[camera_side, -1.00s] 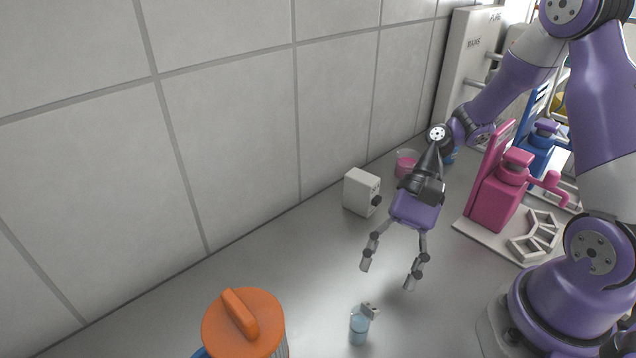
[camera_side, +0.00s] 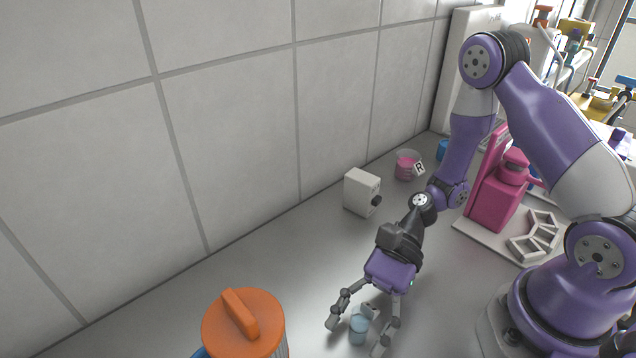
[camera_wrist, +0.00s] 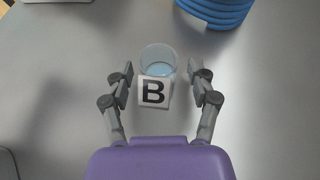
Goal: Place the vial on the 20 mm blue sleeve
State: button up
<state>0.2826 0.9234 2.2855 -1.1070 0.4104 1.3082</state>
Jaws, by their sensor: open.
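The vial (camera_side: 359,330) is a small clear cup with pale blue liquid, upright on the grey bench. In the wrist view the vial (camera_wrist: 158,55) carries a white tag (camera_wrist: 154,92) marked B on the side toward me. My gripper (camera_side: 356,335) is open and low over the bench, its fingers on either side of the vial. In the wrist view my gripper (camera_wrist: 160,72) has the vial and tag between its fingertips, with gaps at both sides. I cannot pick out the 20 mm blue sleeve for certain.
An orange-lidded container (camera_side: 243,325) stands left of the vial. A blue ribbed thing (camera_wrist: 216,9) shows beyond it in the wrist view. A white box (camera_side: 361,191), a pink beaker (camera_side: 406,166) tagged R and a pink stand (camera_side: 497,200) are farther back. Bare bench lies between.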

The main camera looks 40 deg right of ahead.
jog(key=c, duration=1)
grip_shut()
jog(key=shift+r, duration=0.55)
notch_tip(320, 180, up, 8)
jog(key=shift+w+d+r, duration=0.1)
jog(key=shift+w, duration=0.05)
jog(key=w+d+r+m+t+h, duration=0.3)
jog(key=w+d+r+m+t, duration=0.2)
jog(key=w+d+m+t, duration=0.25)
jog(key=w+d+r+m+t+h, duration=0.4)
jog(key=w+d+r+m+t, duration=0.25)
jog(key=d, duration=0.25)
jog(key=n+g+y, duration=0.7)
jog(key=n+g, duration=0.7)
send_over(362, 313)
notch_tip(362, 313, down, 11)
jog(key=shift+r, duration=0.1)
